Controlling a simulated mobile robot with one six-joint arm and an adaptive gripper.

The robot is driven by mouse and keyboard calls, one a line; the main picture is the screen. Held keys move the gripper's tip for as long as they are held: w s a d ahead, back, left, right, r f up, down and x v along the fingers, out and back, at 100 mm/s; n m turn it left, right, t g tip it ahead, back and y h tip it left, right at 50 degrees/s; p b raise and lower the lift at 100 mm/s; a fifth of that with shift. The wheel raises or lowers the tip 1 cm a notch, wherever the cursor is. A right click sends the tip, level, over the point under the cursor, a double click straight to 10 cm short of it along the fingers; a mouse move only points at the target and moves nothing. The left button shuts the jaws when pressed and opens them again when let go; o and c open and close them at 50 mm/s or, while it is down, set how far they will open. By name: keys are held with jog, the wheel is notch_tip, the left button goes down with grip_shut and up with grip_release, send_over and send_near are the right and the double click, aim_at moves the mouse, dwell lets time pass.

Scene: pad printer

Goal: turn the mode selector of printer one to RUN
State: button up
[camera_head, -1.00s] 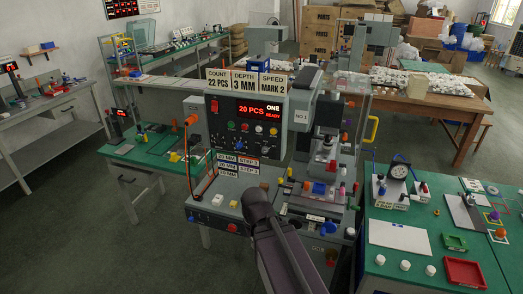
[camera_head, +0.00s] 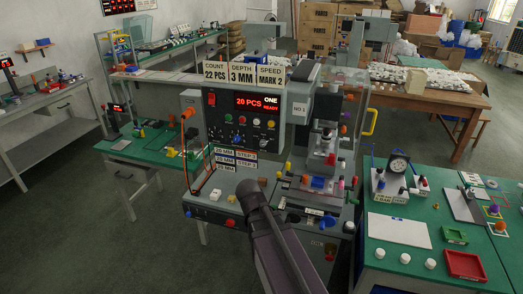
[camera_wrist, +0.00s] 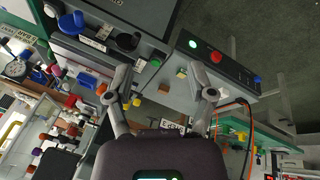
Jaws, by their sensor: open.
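Printer one (camera_head: 196,120) stands in the middle of the head view, its red display reading "20 PCS ONE READY". Its control panel carries several small knobs and buttons, including blue knobs (camera_head: 236,139) below the display. I cannot tell which one is the mode selector, and no RUN mark is legible. My arm (camera_head: 275,240) rises in front of the printer's base; my gripper is not distinct there. In the wrist view my gripper (camera_wrist: 162,88) is open and empty, its fingers spread apart.
Labels (camera_head: 235,157) stand on the printer just beyond my arm. A clear guard and yellow handle (camera_head: 371,122) are at its right. A green table (camera_head: 390,258) with a gauge (camera_head: 398,165) and a red tray (camera_head: 465,265) stands at right. Open floor (camera_head: 95,225) lies at left.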

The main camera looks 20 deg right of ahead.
jog(key=w+d+m+t+h+b, duration=0.1)
jog(key=w+d+t+h+b, duration=0.25)
jog(key=w, duration=0.35)
jog(key=n+t+h+b, duration=0.35)
jog(key=t+b, duration=0.25)
jog(key=t, duration=0.3)
send_near(262, 145)
jog(key=shift+v, duration=2.05)
jog(key=shift+w+f, duration=0.1)
jog(key=shift+w, duration=0.1)
jog(key=x, duration=1.3)
jog(key=shift+w+d, duration=0.2)
grip_shut()
